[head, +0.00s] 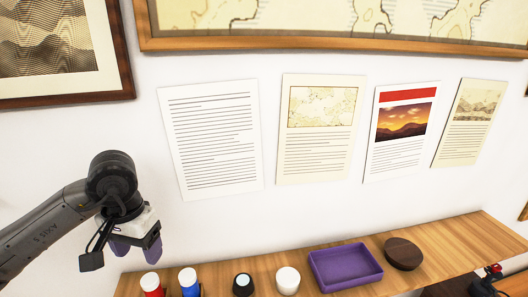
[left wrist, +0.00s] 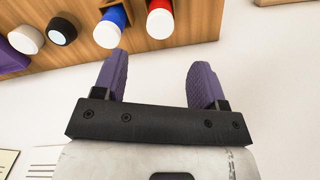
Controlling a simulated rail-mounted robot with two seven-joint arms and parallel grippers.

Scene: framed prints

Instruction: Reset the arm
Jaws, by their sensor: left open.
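My left gripper (head: 136,246) is at the lower left in the head view, in front of the white wall and above the left end of the wooden shelf (head: 455,237). Its purple fingers point down. In the left wrist view the gripper (left wrist: 158,75) has its two fingers wide apart with nothing between them. My right gripper does not show in either view.
On the shelf stand a red container (head: 151,284), a blue one (head: 189,284), a black one (head: 243,286), a white one (head: 288,280), a purple tray (head: 377,277) and a dark round object (head: 403,252). Several printed sheets and framed prints are on the wall.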

